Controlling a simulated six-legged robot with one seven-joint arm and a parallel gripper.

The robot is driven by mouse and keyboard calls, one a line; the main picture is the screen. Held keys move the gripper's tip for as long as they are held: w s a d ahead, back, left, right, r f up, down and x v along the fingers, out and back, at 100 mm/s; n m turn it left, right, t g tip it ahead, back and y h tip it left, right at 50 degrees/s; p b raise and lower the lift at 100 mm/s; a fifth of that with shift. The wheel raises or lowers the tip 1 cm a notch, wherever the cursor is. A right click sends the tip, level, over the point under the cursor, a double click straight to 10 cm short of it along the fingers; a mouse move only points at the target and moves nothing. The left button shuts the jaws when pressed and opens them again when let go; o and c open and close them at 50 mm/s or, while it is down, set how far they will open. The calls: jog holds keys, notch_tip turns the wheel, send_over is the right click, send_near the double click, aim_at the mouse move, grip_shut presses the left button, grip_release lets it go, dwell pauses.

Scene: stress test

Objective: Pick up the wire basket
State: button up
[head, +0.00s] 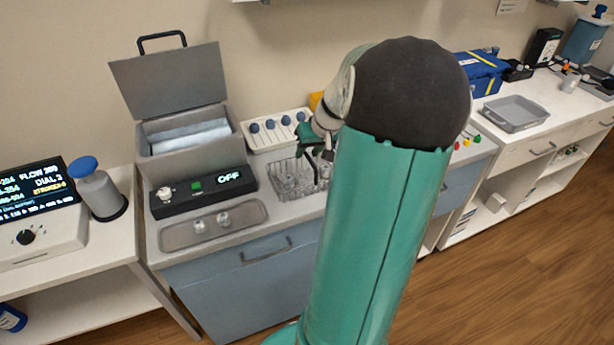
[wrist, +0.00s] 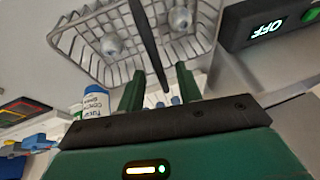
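The wire basket (head: 290,190) stands on the counter right of the black control box, with small shiny items inside. In the wrist view the basket (wrist: 72,50) fills the upper part, with two round metallic items in it. A dark bar (wrist: 148,45), seemingly its handle, runs down toward the gap between my fingers. My gripper (wrist: 158,82) is open, a green finger on each side of the bar's lower end, with gaps visible. I cannot tell whether the bar is fully between the fingers in depth. In the head view my gripper (head: 318,150) is above the basket, partly hidden by my arm.
A grey lidded bath (head: 185,135) stands open behind the control box (head: 205,192), which reads OFF. A shallow tray (head: 212,228) with two small items lies in front. A rack with blue caps (head: 275,130) is behind the basket. A white bottle (wrist: 96,102) shows near my gripper.

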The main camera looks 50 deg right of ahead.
aim_at(304, 178)
jog(key=x, duration=0.4)
jog(key=shift+f, duration=0.2)
jog(key=shift+f, duration=0.25)
dwell(0.3)
jog(key=shift+c, duration=0.4)
grip_shut()
